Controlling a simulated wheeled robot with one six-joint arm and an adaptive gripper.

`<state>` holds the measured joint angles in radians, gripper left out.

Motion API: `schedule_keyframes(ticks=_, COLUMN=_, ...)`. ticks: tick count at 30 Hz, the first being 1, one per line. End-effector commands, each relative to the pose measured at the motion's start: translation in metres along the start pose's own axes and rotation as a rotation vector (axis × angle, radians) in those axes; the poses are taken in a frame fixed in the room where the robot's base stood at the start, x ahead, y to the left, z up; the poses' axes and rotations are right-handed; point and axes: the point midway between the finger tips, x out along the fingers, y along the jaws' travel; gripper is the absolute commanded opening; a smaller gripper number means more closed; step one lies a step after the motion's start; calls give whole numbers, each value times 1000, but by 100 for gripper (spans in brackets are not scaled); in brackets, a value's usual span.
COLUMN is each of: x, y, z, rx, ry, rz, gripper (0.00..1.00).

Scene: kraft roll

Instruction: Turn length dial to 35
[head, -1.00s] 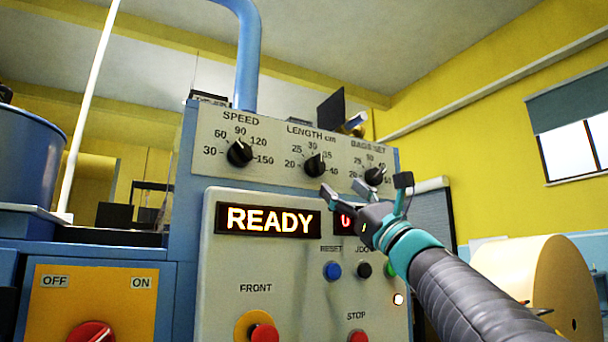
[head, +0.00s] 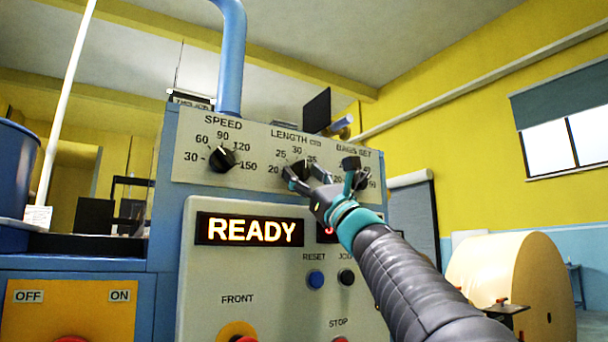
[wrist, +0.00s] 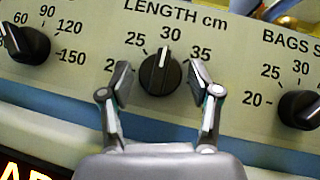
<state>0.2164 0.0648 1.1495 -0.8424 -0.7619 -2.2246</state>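The length dial (wrist: 160,75) is a round black knob with a white pointer line. In the wrist view the line points up, at about the 30 mark. In the head view the dial (head: 302,168) is partly hidden by my fingers. My gripper (wrist: 161,84) is open, one finger on each side of the dial, with a visible gap on both sides. The fingers cover part of the 20 label. The 35 label (wrist: 201,52) is right of the dial. In the head view my gripper (head: 306,176) is up at the panel.
The speed dial (head: 222,158) is to the left and the bags set dial (wrist: 300,108) to the right on the same panel. Below, the display (head: 249,230) reads READY. The reset button (head: 316,279) and other buttons are underneath. A kraft roll (head: 500,280) stands at the right.

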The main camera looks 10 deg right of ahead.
Motion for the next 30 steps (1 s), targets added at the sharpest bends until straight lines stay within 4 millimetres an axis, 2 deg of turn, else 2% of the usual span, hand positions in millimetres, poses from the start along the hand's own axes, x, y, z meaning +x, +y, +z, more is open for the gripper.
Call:
schedule_keyframes(ticks=1, x=0, y=0, z=0, rx=0, ry=0, rz=0, gripper=43)
schedule_keyframes(ticks=5, x=0, y=0, z=0, rx=0, ry=0, rz=0, gripper=10)
schedule_keyframes(ticks=17, x=-2, y=2, z=-2, rx=43, ry=-2, rz=-44, gripper=10)
schedule_keyframes(ticks=30, x=-3, y=6, z=-2, rx=271, ry=-6, rz=-268, gripper=10)
